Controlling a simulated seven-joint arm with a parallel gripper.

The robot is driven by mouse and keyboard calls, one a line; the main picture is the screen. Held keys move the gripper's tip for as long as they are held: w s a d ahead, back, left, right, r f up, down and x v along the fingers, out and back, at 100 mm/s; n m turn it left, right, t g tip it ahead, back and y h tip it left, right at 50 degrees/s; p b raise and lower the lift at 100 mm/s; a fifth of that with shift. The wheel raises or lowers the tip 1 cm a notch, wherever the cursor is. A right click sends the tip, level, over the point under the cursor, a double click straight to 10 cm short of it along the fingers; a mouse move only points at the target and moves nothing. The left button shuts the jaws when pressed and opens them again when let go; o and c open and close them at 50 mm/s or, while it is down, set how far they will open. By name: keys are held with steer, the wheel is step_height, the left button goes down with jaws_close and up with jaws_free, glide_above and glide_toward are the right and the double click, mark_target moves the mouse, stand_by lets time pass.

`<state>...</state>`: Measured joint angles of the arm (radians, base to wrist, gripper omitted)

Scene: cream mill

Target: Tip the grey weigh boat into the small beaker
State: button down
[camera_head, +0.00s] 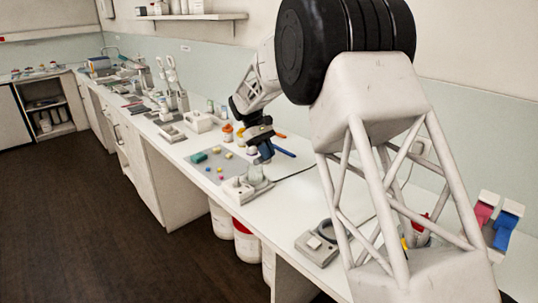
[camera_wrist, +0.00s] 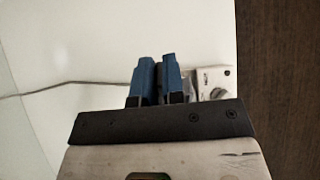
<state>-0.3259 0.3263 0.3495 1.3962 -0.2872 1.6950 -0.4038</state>
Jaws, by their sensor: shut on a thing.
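My gripper (camera_head: 265,153) has two blue fingers and hangs over the bench beside a white device, just above a clear glass vessel (camera_head: 255,174) that looks like the small beaker. In the wrist view the fingers (camera_wrist: 158,80) are close together, with a grey sliver between them. This fits the grey weigh boat, but its shape and tilt are hidden by the fingers. I cannot make out any contents. The beaker is not clear in the wrist view.
The white device with a knob (camera_head: 237,189) also shows in the wrist view (camera_wrist: 211,82). A grey mat (camera_head: 205,172) with small coloured pieces lies to its left. An orange-capped jar (camera_head: 228,133) stands behind. A scale-like device (camera_head: 317,246) sits nearer. The bench's front edge is close.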

steer(key=shift+w+a+r+g+h, duration=0.35)
steer(key=shift+w+a+g+h, duration=0.1)
steer(key=shift+g+h, duration=0.15)
steer(key=shift+w+a+r+g+h, duration=0.3)
steer(key=shift+w+a+g+h, duration=0.15)
steer(key=shift+g+h, duration=0.15)
steer(key=shift+r, duration=0.1)
stand_by(0.7)
steer(key=shift+s+d+r+t+y, duration=0.25)
steer(key=shift+r+t+y, duration=0.2)
steer(key=shift+t+y, duration=0.15)
steer(key=t+y, duration=0.1)
steer(key=r+t+y, duration=0.1)
steer(key=shift+s+d+r+t+y, duration=0.35)
steer(key=shift+t+y, duration=0.05)
steer(key=shift+s+d+r+t+y, duration=0.15)
steer(key=shift+r+t+y, duration=0.25)
steer(key=shift+t+y, duration=0.25)
steer(key=shift+s+d+r+t+y, duration=0.2)
steer(key=shift+r+t+y, duration=0.15)
steer(key=shift+t+y, duration=0.35)
steer(key=shift+s+d+r+t+y, duration=0.15)
steer(key=shift+r+t+y, duration=0.25)
steer(key=shift+t+y, duration=0.25)
steer(key=shift+f, duration=0.1)
